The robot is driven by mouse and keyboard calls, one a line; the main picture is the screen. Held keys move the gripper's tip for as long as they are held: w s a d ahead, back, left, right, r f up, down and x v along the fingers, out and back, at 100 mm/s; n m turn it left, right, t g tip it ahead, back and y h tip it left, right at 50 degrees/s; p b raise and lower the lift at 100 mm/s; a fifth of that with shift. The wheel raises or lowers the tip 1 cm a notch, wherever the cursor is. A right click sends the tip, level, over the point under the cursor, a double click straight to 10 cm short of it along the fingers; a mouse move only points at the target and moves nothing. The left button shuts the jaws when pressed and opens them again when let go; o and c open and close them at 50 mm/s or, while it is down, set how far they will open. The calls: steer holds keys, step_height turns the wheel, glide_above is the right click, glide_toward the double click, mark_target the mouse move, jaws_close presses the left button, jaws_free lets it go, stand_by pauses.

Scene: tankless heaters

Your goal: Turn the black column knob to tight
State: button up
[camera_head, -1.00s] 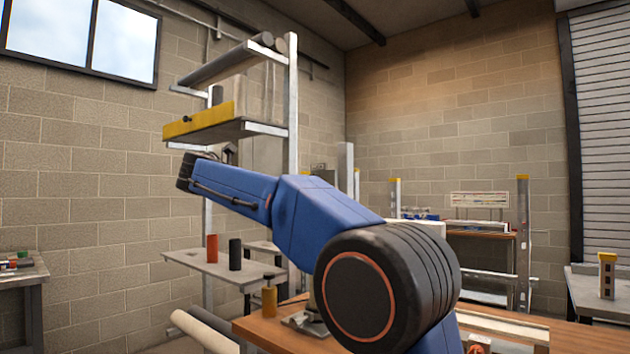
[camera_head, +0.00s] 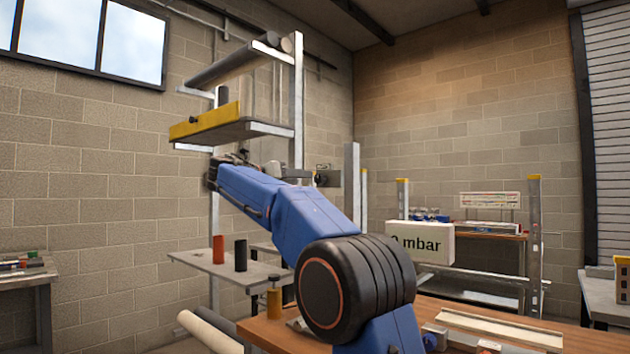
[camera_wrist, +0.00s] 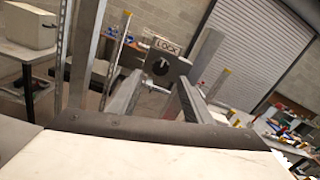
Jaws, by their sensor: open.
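The black column knob (camera_wrist: 162,67) shows in the wrist view as a dark round shape with a pale mark, on a grey plate under a sign reading LOCK (camera_wrist: 166,45). In the head view the dark plate (camera_head: 327,178) on the column is small, and its knob is unclear. My gripper (camera_wrist: 158,98) is open and empty. Its two grey fingers point toward the plate, with the knob in the gap between them and seemingly beyond the tips. In the head view my gripper (camera_head: 297,174) is small, left of the plate.
A shelf with a yellow edge (camera_head: 205,122) hangs above my arm. A grey table holds a red cylinder (camera_head: 218,249) and a black cylinder (camera_head: 240,255). A white sign partly reading mbar (camera_head: 420,242) stands right of my arm. A wooden bench (camera_head: 265,335) lies in front.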

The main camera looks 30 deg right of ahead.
mark_target(317, 179)
steer(key=x, duration=0.8)
steer(key=shift+w+d, duration=0.1)
steer(key=c, duration=1.1)
steer(key=shift+o, duration=0.2)
